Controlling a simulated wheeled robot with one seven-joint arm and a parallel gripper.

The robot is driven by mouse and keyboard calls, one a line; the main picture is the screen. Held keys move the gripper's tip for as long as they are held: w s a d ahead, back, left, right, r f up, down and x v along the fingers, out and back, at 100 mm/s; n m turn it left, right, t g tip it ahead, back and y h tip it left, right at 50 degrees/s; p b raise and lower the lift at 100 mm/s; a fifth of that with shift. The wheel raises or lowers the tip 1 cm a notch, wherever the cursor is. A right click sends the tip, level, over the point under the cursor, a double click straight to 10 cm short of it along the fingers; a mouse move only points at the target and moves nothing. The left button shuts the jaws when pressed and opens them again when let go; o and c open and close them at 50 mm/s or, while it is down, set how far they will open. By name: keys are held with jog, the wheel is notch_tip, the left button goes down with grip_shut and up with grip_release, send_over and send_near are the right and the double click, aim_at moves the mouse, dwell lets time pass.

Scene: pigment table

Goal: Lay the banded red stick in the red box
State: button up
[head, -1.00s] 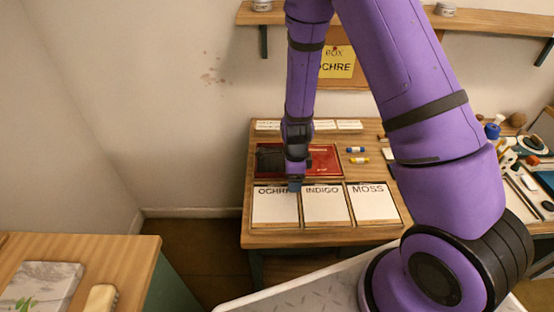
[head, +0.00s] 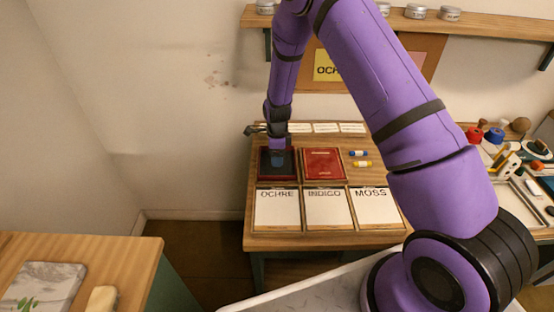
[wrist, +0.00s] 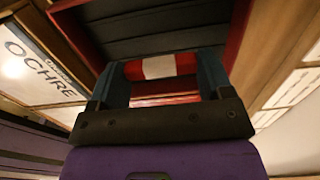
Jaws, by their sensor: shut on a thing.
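My gripper (head: 277,160) is shut on the banded red stick (wrist: 160,67), which is red with a white band in the middle. The wrist view shows the stick lying crosswise between the two blue fingertips. The red box (wrist: 238,30) is open, with a red rim and a dark inside. In the head view the box (head: 264,175) stands at the back left of the table, and my gripper is over it, hiding part of it. The stick is hidden in the head view. I cannot tell how high it is above the box floor.
A flat red panel with a white label (head: 322,165) lies right of the box. Blue (head: 358,153) and yellow (head: 362,163) sticks lie farther right. Cards marked OCHRE (head: 277,210), INDIGO (head: 325,208) and MOSS (head: 375,207) line the front. The right side is cluttered.

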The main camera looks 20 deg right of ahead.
notch_tip(320, 180, down, 3)
jog(key=shift+r, duration=0.15)
jog(key=shift+s+f, duration=0.15)
jog(key=shift+f, duration=0.25)
